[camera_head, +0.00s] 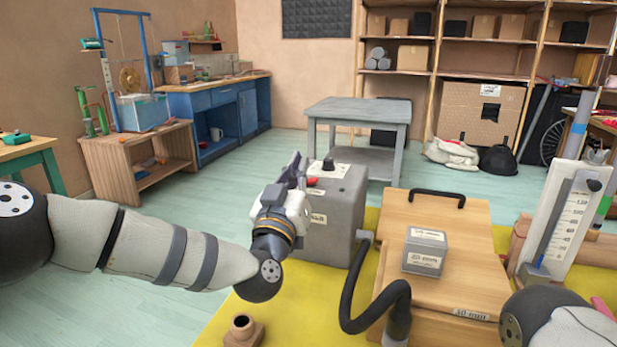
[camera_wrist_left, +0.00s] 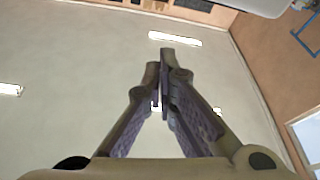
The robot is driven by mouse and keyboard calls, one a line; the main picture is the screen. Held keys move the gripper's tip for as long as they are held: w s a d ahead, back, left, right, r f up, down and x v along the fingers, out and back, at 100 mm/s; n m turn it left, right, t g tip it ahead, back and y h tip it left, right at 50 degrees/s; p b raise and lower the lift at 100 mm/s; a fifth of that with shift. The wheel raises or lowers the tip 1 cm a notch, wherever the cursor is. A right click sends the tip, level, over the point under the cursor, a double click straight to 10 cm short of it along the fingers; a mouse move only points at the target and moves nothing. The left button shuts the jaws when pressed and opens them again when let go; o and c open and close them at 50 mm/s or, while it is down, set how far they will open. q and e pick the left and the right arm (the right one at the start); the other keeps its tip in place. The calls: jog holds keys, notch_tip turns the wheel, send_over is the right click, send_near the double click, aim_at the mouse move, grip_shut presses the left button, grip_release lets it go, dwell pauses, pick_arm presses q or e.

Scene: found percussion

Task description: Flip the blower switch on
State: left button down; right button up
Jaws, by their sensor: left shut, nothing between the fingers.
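The blower is likely the grey box (camera_head: 342,215) on the yellow mat, with a black hose (camera_head: 368,280) at its right side. Its top carries a pale panel (camera_head: 335,170) with a small dark knob or lever (camera_head: 328,164). A small red part (camera_head: 312,182) shows beside my fingers. I cannot tell which part is the switch or how it is set. My left gripper (camera_head: 297,162) is at the box's left edge, fingers pointing up, shut and empty; contact is unclear. In the left wrist view the gripper (camera_wrist_left: 166,55) has its fingertips together against the ceiling. My right gripper is out of view.
A wooden box (camera_head: 450,270) with a black handle stands right of the blower, with a small grey labelled box (camera_head: 425,251) on it. A white scaled gauge (camera_head: 567,225) stands further right. A brown fitting (camera_head: 243,331) sits on the yellow mat (camera_head: 285,310) in front.

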aim_at(308, 191)
pick_arm(q)
jog(key=x, duration=0.3)
jog(key=shift+w+f, duration=0.1)
jog(key=shift+w, duration=0.3)
jog(key=f, duration=0.2)
jog(key=shift+s+d+f+b, duration=0.15)
jog(key=shift+d+f+b, duration=0.15)
jog(key=shift+d, duration=0.05)
jog(key=shift+d+f, duration=0.1)
jog(key=shift+f, duration=0.35)
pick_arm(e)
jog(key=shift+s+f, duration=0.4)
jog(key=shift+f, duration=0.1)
pick_arm(q)
jog(key=shift+s, duration=0.1)
